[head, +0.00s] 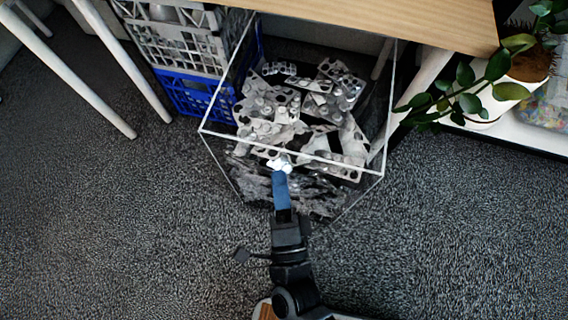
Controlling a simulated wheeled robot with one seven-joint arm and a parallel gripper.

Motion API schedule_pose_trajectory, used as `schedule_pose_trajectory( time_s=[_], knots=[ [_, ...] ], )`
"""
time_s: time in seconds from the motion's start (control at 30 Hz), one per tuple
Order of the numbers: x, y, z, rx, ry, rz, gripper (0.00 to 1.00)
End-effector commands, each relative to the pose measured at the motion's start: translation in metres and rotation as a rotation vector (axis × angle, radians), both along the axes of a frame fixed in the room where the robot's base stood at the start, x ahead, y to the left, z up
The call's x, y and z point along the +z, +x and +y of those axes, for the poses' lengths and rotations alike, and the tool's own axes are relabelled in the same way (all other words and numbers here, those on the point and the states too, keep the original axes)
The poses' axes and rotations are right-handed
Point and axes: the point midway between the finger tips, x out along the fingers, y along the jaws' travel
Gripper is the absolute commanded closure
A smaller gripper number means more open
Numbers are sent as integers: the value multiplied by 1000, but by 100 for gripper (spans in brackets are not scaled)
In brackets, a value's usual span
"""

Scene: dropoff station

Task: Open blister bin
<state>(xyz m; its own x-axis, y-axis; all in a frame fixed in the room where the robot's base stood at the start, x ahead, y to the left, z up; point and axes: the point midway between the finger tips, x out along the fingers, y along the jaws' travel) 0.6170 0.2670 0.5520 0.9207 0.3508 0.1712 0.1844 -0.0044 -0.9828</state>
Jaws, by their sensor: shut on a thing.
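The blister bin (375,176) is a clear box with pale edges, standing on the carpet partly under a wooden table. It is filled with several empty silver blister packs (265,105). Its top looks uncovered in the head view, but its back part is in shadow. My gripper (281,166) is at the bin's front upper rim, near the middle of that edge. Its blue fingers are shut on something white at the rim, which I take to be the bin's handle. The fingertips hide part of it.
A blue crate (187,92) with a grey crate (170,45) on top stands left of the bin. The wooden tabletop (400,18) overhangs the bin's back. A potted plant (480,90) stands on a white shelf at right. White table legs are at left. Carpet in front is clear.

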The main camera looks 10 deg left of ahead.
Motion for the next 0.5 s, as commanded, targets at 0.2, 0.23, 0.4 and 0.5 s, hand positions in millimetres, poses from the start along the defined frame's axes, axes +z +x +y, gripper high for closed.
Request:
schedule_pose_trajectory(
  time_s=[0.2, 0.23, 0.4, 0.5],
  knots=[
    [-1, -4, 0, 0, -2, 2, 100],
    [-1, -4, 0, 0, -2, 2, 100],
    [-2, -4, 0, 0, -1, 3, 100],
    [-2, -4, 0, 0, -1, 3, 81]
  ],
)
